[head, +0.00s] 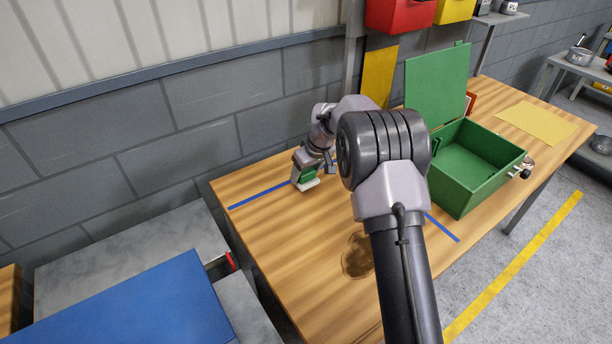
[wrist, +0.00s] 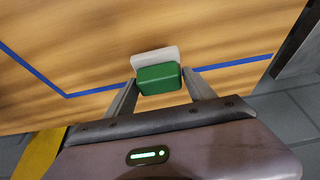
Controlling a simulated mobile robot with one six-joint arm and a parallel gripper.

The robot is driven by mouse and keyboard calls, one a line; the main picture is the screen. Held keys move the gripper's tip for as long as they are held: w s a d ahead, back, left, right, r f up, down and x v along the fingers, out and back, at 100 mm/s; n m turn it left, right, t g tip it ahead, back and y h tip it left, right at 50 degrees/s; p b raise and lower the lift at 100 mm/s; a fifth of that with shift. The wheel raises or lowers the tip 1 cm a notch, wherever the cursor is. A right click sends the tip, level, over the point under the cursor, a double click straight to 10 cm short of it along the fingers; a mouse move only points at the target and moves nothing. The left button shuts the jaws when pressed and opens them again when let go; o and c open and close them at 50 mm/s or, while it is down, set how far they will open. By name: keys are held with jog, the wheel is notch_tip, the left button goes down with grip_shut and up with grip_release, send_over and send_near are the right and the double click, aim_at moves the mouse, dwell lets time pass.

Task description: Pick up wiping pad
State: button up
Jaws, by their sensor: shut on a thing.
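The wiping pad has a green block on a pale base. In the wrist view the wiping pad (wrist: 158,78) sits between the two fingers of my gripper (wrist: 158,88), which is shut on its green part. In the head view the wiping pad (head: 308,176) is at the back left of the wooden table (head: 290,240), below my gripper (head: 305,170). It is at or just above the tabletop near a blue line; I cannot tell whether it touches the wood. My arm crosses the middle of the head view and hides part of the table.
An open green box (head: 470,190) with its lid up stands on the table's right side. A yellow sheet (head: 536,122) lies beyond it. A dark brown stain (head: 357,256) marks the middle front. The grey wall (head: 200,120) is close behind my gripper.

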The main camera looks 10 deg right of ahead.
jog(key=s+d, duration=0.2)
jog(key=s, duration=0.3)
jog(key=s+d+r, duration=0.1)
jog(key=s+d, duration=0.1)
jog(key=s, duration=0.2)
jog(key=s+d, duration=0.2)
jog(key=s, duration=0.3)
jog(key=shift+s+d+r, duration=0.2)
jog(key=shift+s+r, duration=0.15)
jog(key=shift+r, duration=0.05)
